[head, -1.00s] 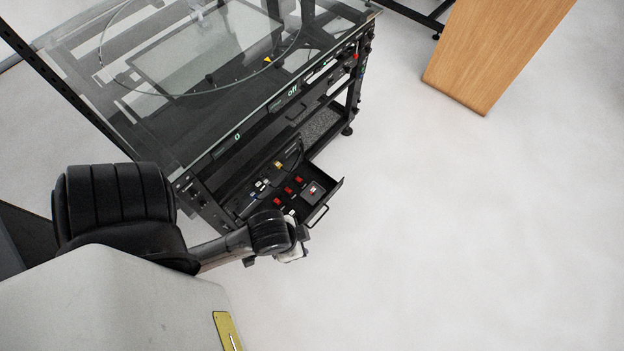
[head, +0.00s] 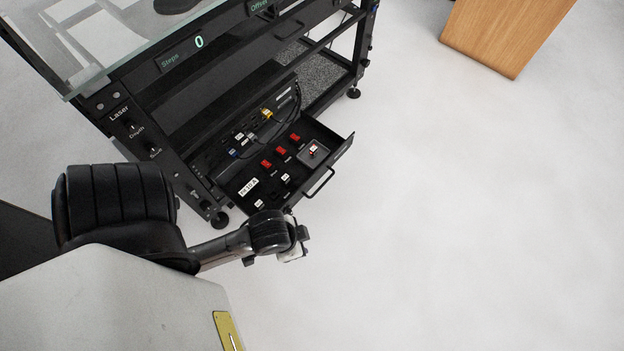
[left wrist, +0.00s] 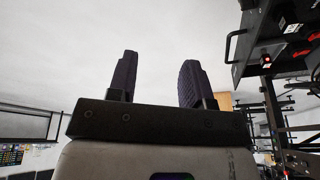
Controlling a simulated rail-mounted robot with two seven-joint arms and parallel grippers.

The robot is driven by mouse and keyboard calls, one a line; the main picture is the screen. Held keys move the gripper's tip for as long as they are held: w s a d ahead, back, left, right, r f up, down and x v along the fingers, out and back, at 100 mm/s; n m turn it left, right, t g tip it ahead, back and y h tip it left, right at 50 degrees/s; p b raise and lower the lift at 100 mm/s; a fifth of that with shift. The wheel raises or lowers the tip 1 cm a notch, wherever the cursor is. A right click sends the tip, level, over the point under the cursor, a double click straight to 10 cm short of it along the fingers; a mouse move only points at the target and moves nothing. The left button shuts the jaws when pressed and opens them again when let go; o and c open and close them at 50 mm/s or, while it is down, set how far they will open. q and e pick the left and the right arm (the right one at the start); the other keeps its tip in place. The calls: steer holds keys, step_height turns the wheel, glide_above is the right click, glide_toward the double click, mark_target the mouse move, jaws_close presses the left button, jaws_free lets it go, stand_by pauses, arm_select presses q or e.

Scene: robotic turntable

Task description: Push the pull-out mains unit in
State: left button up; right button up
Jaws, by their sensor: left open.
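The pull-out mains unit (head: 341,150) is a black drawer low in the turntable frame. It stands pulled out to the right, showing red switches, a small box with a red-lit button, white labels and cables. Its bar handle (head: 319,184) is on the outer front. In the left wrist view the unit (left wrist: 252,52) and its handle (left wrist: 232,44) are at the upper right. My left gripper (head: 292,250) is just below the unit's near front corner in the head view, with a visible gap to the handle. In the left wrist view its two dark fingers (left wrist: 159,62) are apart and empty.
The black turntable frame (head: 135,72) with a glass top and a "0" display fills the upper left. A frame foot (head: 219,219) stands near my left arm. A wooden piece (head: 505,35) is at the upper right. The pale floor right of the unit is clear.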

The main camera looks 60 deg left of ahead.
arm_select(q)
step_height(320, 180, down, 2)
steer(key=shift+f+b, duration=0.1)
steer(key=shift+b, duration=0.3)
arm_select(e)
step_height(320, 180, down, 2)
steer(key=shift+f, duration=0.1)
arm_select(q)
steer(key=shift+d, duration=0.15)
steer(key=shift+c, duration=0.3)
